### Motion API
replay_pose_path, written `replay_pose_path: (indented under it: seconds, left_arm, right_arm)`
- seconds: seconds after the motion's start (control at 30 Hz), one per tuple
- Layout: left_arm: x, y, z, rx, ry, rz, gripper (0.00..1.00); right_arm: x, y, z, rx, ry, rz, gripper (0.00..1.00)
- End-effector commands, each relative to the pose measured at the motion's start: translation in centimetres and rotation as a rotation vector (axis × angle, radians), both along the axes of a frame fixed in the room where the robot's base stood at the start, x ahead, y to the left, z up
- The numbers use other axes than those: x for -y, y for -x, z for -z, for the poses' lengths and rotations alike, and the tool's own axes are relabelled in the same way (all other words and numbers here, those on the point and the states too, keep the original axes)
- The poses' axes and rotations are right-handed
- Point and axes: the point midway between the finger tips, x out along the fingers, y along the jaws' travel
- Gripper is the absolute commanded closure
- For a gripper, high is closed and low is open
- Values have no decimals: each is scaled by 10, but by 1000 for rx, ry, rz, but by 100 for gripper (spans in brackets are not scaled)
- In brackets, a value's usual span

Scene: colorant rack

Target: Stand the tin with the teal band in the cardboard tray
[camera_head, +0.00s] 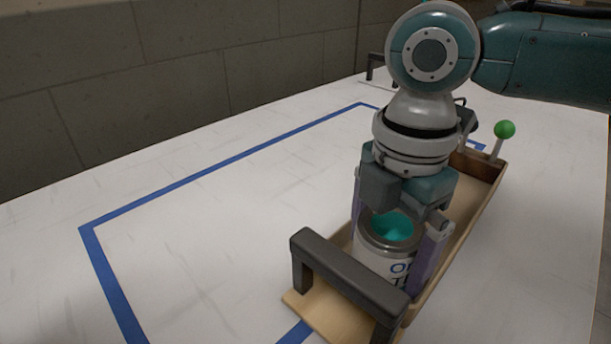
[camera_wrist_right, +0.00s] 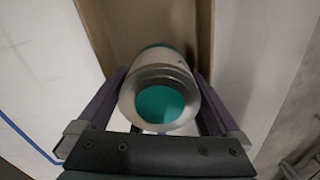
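The tin (camera_head: 388,262) has a grey metal rim, a teal top surface and a white label with dark lettering. In the right wrist view the tin (camera_wrist_right: 160,100) shows a teal band towards its far end. My right gripper (camera_head: 398,235) reaches down from above with one finger on each side of the tin, close against it. The cardboard tray (camera_head: 470,205) is a long brown box; the tin is over or inside its near part. The tin's base is hidden, so I cannot tell whether it touches the tray floor. My left gripper is not in view.
A dark handle-like bar (camera_head: 345,272) stands just in front of the tin at the near end. A green ball (camera_head: 504,129) on a pale stick stands by the tray's far end. Blue tape (camera_head: 190,180) marks the white table, which is clear to the left.

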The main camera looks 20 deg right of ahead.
Motion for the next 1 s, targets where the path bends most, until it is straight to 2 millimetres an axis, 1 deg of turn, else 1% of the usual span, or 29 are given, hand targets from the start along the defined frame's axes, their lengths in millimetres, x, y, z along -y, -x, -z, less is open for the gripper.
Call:
replay_pose_path:
  seconds: [0.17, 0.27, 0.6, 0.7, 0.83, 1.0]
  left_arm:
    - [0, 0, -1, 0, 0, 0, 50]
    - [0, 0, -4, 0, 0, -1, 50]
    - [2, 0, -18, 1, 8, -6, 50]
    - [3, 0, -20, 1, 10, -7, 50]
    - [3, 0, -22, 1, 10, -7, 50]
    - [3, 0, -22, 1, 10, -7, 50]
  right_arm:
    - [0, 0, -3, 1, 0, 0, 0]
    - [0, -1, -15, 2, -1, -1, 0]
    - [0, -1, -90, 4, -2, 0, 0]
    - [0, -1, -106, 4, -2, -1, 0]
    - [0, -1, -120, 2, -1, 1, 0]
    - [0, 0, -124, 0, -2, 1, 0]
